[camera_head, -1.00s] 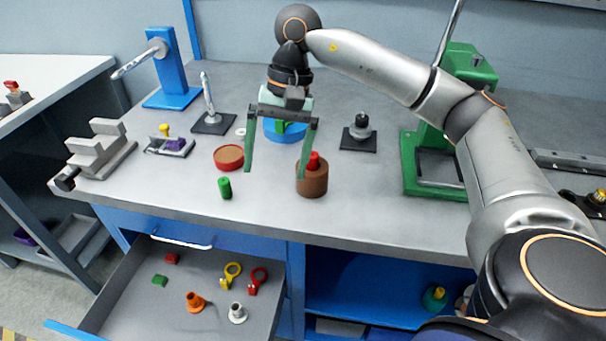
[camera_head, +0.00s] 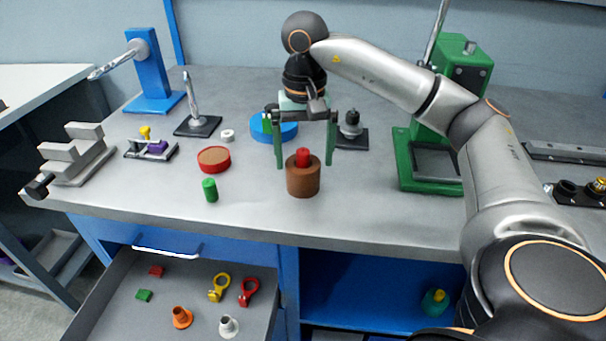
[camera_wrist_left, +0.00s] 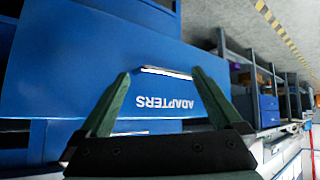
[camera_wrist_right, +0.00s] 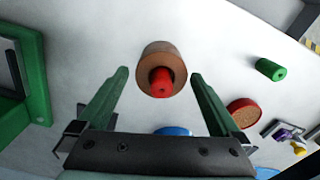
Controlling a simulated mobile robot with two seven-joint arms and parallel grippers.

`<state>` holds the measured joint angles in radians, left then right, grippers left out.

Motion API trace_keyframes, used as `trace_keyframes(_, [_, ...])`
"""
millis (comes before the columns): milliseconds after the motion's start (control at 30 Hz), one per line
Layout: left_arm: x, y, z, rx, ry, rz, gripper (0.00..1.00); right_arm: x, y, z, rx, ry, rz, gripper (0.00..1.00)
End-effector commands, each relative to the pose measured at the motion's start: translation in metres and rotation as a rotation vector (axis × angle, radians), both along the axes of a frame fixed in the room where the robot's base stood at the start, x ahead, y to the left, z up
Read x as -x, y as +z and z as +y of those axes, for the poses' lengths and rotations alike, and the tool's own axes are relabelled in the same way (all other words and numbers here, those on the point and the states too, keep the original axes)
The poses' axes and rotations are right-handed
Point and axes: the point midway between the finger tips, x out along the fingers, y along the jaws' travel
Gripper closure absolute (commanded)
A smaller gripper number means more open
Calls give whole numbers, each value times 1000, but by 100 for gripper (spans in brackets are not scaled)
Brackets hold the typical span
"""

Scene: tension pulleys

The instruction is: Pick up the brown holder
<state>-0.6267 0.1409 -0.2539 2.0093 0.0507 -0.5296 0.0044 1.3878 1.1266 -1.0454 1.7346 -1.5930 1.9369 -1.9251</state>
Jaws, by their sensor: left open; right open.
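The brown holder (camera_head: 303,181) is a short round block with a red cylinder (camera_head: 303,156) standing in its top. It stands upright on the grey workbench. My right gripper (camera_head: 304,164) is open, with its green fingers above and behind the holder, one toward each side. In the right wrist view the holder (camera_wrist_right: 152,52) shows beyond and between the open fingertips (camera_wrist_right: 160,74), apart from both. My left gripper (camera_wrist_left: 162,75) is open and empty, facing a blue drawer front labelled ADAPTERS (camera_wrist_left: 165,103); it is not in the head view.
Near the holder are a green cylinder (camera_head: 210,190), a red-rimmed disc (camera_head: 214,160) and a blue round piece (camera_head: 262,128). A green press stand (camera_head: 400,165) is to the right. An open drawer (camera_head: 115,290) with several small parts juts out below the bench front.

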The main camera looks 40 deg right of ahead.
Motion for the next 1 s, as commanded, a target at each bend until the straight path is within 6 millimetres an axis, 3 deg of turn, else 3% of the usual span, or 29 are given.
trace_keyframes(200, [-2, -3, 0, -2, -2, -1, 0, -3, -33, -1, 1, -1, 3, 0])
trace_keyframes(533, [-2, -3, -1, -1, -4, -1, 0, -3, -39, 0, 0, 0, 1, 1])
trace_keyframes(1000, [2, -5, -1, -1, -5, 7, 0, -3, -38, 0, 0, -1, 1, 54])
